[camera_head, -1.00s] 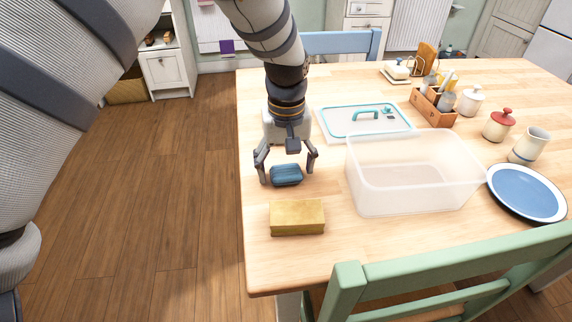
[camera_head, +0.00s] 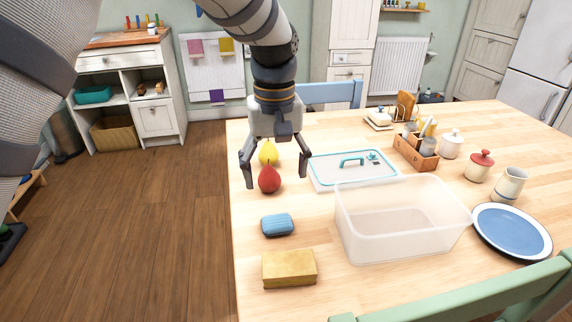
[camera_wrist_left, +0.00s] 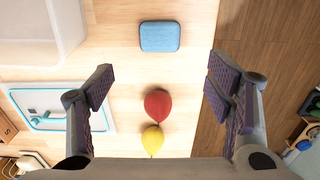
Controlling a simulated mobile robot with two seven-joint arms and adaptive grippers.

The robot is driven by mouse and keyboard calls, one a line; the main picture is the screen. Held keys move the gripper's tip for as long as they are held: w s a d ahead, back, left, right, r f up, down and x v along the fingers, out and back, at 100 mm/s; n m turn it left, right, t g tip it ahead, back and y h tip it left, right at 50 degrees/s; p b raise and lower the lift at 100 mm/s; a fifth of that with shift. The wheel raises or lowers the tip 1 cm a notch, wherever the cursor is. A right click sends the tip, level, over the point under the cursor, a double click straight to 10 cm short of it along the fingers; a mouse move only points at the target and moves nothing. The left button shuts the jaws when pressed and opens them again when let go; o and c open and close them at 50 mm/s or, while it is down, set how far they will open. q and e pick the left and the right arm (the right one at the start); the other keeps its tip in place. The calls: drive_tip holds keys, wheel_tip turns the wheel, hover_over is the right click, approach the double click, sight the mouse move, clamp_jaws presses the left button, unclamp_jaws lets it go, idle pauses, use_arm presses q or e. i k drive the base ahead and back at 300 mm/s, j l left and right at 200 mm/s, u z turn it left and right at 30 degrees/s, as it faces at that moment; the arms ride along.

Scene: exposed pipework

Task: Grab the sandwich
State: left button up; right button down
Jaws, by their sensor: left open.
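Nothing plainly recognisable as a sandwich shows. A mustard-yellow block (camera_head: 289,268) lies near the table's front left, and I cannot tell what it is. A small blue rounded block (camera_head: 277,224) lies behind it; it also shows in the wrist view (camera_wrist_left: 160,36). My left gripper (camera_head: 276,180) is open and empty, pointing down above the table behind the blue block. My right gripper is not in view.
A clear open container (camera_head: 400,245) stands right of the blocks, with its lid (camera_head: 330,172) flat behind it. A blue plate (camera_head: 512,232), a mug (camera_head: 509,186) and jars stand farther right. A green chair back (camera_head: 500,295) borders the front. The table's left edge is close.

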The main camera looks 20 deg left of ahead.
sight(297, 267)
drive_tip(key=k, duration=1)
